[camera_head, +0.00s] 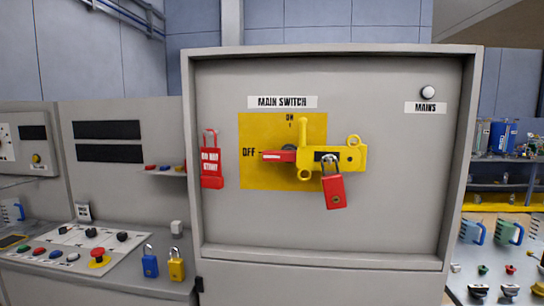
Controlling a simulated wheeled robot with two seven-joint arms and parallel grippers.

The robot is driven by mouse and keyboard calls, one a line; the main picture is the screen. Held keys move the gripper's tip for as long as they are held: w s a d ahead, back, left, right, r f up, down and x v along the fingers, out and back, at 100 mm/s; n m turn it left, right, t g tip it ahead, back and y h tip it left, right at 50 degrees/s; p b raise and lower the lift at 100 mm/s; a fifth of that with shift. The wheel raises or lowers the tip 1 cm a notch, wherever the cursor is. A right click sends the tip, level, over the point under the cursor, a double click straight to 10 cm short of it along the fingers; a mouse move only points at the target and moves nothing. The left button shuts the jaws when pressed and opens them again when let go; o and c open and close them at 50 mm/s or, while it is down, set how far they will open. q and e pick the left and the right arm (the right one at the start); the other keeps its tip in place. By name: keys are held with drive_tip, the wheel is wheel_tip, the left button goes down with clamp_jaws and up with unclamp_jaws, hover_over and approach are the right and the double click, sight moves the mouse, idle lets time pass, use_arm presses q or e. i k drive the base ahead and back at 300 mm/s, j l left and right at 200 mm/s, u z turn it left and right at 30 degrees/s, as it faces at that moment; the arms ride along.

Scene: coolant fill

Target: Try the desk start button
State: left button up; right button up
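The desk (140,278) is at the lower left, with a light control panel on it. A red mushroom button on a yellow base (99,258) stands at the row's right end. Black knobs (91,233) sit behind the row. The labels are too small to read, so I cannot tell which button is start. Neither of my grippers is in view.
The main switch's red handle (275,156) points to OFF, with a yellow hasp (350,157) and red padlock (335,190). Blue (150,266) and yellow (176,269) padlocks stand on the desk. The mains lamp (428,92) looks pale.

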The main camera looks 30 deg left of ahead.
sight(24, 247)
drive_tip(key=u, duration=2.2)
